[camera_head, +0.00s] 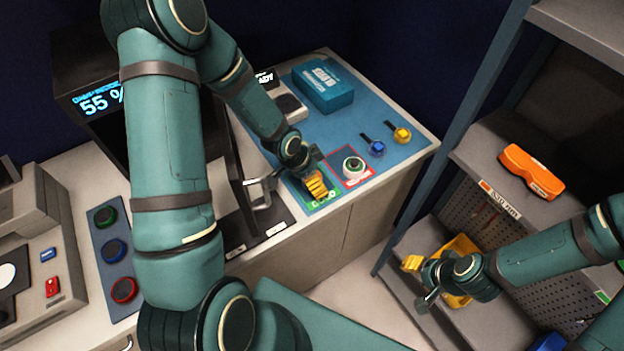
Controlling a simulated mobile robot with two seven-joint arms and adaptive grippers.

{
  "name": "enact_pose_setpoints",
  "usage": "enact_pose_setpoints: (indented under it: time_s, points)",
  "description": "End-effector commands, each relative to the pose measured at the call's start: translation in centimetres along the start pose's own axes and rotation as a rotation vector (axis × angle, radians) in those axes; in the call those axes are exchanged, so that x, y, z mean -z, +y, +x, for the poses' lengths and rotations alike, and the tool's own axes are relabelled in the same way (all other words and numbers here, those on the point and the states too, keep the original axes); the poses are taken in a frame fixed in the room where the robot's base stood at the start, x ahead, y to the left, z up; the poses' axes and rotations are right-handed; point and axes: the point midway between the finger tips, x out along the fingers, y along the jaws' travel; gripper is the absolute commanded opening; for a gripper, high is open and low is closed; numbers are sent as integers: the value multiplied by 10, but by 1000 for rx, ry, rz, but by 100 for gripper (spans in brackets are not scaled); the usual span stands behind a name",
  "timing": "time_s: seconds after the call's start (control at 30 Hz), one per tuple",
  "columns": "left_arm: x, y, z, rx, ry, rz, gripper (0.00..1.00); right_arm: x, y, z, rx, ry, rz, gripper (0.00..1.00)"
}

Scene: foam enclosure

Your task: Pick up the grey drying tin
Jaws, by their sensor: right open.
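No grey drying tin can be made out for certain. A small pale round container with a dark top (354,167) stands on the red-bordered square of the blue mat; I cannot tell whether it is the tin. My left gripper (316,187) is over the green square beside it, with yellow fingertips pointing down. Its fingers hide most of that square, and whether it is open or shut is unclear. My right gripper (420,283) is open, at the lower right in front of the shelf unit, well away from the mat. It appears empty.
The blue mat (330,118) also carries a teal box (323,84), a blue knob (376,148) and a yellow knob (402,135). A yellow bin (462,247) sits behind my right gripper. An orange case (532,171) lies on the shelf. A blue upright (450,145) stands between counter and shelves.

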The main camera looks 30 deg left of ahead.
Motion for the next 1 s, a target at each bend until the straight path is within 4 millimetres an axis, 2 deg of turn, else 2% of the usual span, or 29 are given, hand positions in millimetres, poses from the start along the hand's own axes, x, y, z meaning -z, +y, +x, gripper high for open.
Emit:
enact_pose_setpoints:
  time_s: [0.1, 0.33, 0.37, 0.5, 0.57, 0.87, 1.0]
  points:
    - [0, 0, 10, 0, 0, 0, 98, 0, 0, 1, 0, 0, 1, 47]
    - [0, 0, 10, 1, 0, -1, 98, 0, 0, 1, 0, 0, 1, 47]
    - [0, 0, 10, 1, 0, -1, 95, 0, 0, 1, 0, 0, 1, 47]
    - [0, 0, 10, 1, 0, -1, 45, 0, 0, 1, 0, 0, 1, 47]
    - [0, 0, 10, 1, 0, -1, 24, 0, 0, 1, 0, 0, 1, 47]
    - [0, 0, 10, 1, 1, 0, 23, 0, 0, 1, 0, 0, 1, 47]
    - [3, -1, 3, 3, 3, -1, 23, 0, 0, 0, 0, 0, 1, 47]
